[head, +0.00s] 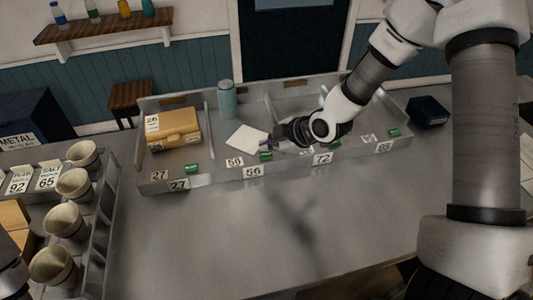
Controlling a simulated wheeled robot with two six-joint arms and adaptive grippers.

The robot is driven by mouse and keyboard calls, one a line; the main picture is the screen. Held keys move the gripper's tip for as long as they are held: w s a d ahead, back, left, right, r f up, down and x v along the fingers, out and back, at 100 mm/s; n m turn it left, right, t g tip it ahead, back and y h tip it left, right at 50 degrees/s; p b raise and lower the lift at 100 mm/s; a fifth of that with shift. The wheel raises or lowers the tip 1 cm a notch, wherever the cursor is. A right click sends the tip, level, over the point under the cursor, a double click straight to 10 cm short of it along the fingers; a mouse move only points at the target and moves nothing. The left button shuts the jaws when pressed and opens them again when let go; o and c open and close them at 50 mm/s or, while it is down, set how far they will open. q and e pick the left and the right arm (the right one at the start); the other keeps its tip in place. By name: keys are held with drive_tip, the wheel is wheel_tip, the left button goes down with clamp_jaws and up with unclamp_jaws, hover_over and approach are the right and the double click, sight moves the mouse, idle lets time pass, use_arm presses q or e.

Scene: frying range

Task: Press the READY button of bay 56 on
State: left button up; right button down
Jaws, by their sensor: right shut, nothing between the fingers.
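The bay 56 plate (253,171) is on the front face of the grey divided rack. A green button (266,156) sits on the front ledge just above and right of that plate. A smaller number tag (234,162) stands left of the button. My right gripper (275,144) is shut and empty, tilted down from the right, with its tips just above and behind this button. I cannot tell whether they touch it, or whether the button is lit or pressed.
Bay 27 has a green button (191,168) and a tan box (174,129). A white sheet (247,138) and a blue-grey canister (227,99) are behind bay 56. Plate 72 (322,158) is to the right. Several cups (74,184) stand at left. The front counter (230,235) is clear.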

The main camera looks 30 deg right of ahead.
sight(268, 155)
drive_tip(key=shift+w+f, duration=0.1)
drive_tip(key=shift+f, duration=0.35)
drive_tip(key=shift+f+b, duration=0.35)
drive_tip(key=shift+b, duration=0.1)
drive_tip(key=shift+r, duration=0.15)
drive_tip(key=shift+r+p, duration=0.7)
drive_tip(key=shift+r, duration=0.05)
drive_tip(key=shift+r, duration=0.1)
wheel_tip(268, 155, up, 6)
drive_tip(key=p, duration=0.5)
